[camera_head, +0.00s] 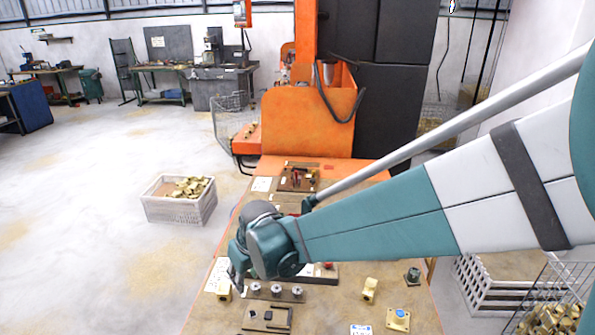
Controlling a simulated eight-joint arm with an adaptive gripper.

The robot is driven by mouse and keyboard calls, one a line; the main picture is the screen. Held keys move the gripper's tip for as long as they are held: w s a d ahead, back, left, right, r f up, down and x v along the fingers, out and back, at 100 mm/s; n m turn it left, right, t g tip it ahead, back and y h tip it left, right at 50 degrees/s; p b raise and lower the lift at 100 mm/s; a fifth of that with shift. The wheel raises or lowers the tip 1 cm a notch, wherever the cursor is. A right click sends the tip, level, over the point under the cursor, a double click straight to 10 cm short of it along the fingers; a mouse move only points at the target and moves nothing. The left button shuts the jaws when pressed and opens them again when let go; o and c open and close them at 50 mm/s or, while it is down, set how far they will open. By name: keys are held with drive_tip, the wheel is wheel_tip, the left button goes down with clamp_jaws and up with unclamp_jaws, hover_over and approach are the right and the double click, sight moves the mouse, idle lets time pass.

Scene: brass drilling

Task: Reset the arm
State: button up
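My arm reaches in from the right edge of the head view, over the workbench (330,315). Its teal and white link slopes down to the left and ends in a dark teal wrist. My gripper (237,286) hangs below the left side of the wrist, above the left edge of the bench. It is small and partly hidden by the wrist, so I cannot tell whether its fingers are open or shut. I see nothing clearly held.
A dark plate with round metal pieces (276,291), a brass part (370,289) and a blue-topped part (398,318) are on the bench. The orange machine (310,120) stands behind. A white crate of brass parts (178,209) is on the floor left, with open floor around it.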

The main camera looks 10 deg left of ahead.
drive_tip(key=s+d+r+m+t, duration=0.15)
drive_tip(key=d+r, duration=0.45)
drive_tip(key=d, duration=0.6)
drive_tip(key=s+d+r+m+t, duration=0.1)
drive_tip(key=s+d+r+m, duration=0.3)
drive_tip(key=d, duration=0.8)
drive_tip(key=s+d+r+m+t+h, duration=0.1)
drive_tip(key=s+d+m, duration=0.1)
drive_tip(key=s+d, duration=0.3)
drive_tip(key=s+d+r+m+t+h, duration=0.1)
drive_tip(key=s+d, duration=0.5)
drive_tip(key=d, duration=0.8)
drive_tip(key=shift+s+d+r+m+h, duration=0.3)
drive_tip(key=shift+r+m+h, duration=0.15)
drive_tip(key=shift+r, duration=0.1)
drive_tip(key=shift+o, duration=0.7)
drive_tip(key=shift+w+r, duration=0.1)
idle(0.3)
